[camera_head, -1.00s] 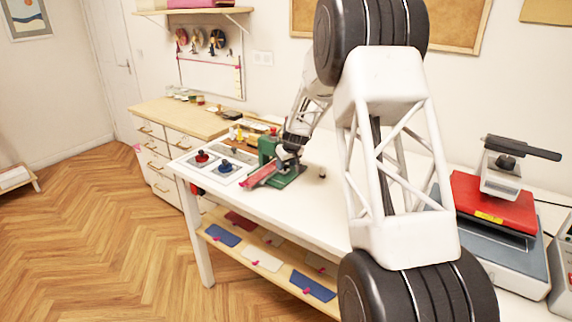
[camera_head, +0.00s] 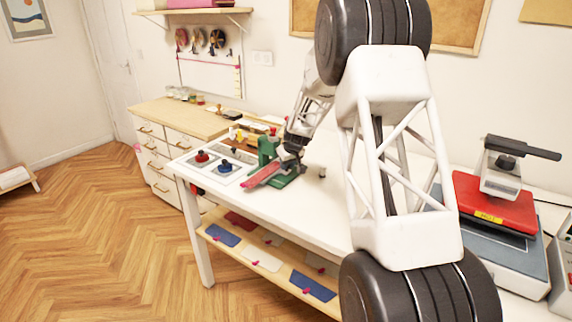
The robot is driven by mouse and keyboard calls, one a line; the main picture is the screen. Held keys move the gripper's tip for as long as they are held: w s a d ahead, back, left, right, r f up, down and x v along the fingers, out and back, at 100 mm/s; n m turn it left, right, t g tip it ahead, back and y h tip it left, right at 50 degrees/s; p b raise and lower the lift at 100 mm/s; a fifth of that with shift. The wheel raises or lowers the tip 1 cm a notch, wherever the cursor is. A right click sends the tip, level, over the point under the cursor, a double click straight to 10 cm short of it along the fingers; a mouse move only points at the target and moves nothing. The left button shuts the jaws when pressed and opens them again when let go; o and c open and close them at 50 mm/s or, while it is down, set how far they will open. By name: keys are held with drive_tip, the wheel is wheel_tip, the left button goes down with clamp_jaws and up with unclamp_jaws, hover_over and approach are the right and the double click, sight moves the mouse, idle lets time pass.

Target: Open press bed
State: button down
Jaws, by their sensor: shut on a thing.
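A small green press (camera_head: 268,150) stands on the white table, left of my arm. Its long pinkish-red bed (camera_head: 262,175) points toward the table's front edge, over a green base plate (camera_head: 287,181). My gripper (camera_head: 287,160) reaches down to the press at the back end of the bed and is shut on it. The fingertips are small and partly hidden, so the exact part held is hard to see.
A larger press with a red plate (camera_head: 488,208) and black handle stands at the right. A tray with red and blue knobbed tools (camera_head: 222,170) lies left of the green press. The front tabletop is clear.

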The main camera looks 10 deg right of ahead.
drive_tip(key=shift+s+d, duration=2.1)
drive_tip(key=c, duration=0.9)
unclamp_jaws()
drive_tip(key=shift+v, duration=3.85)
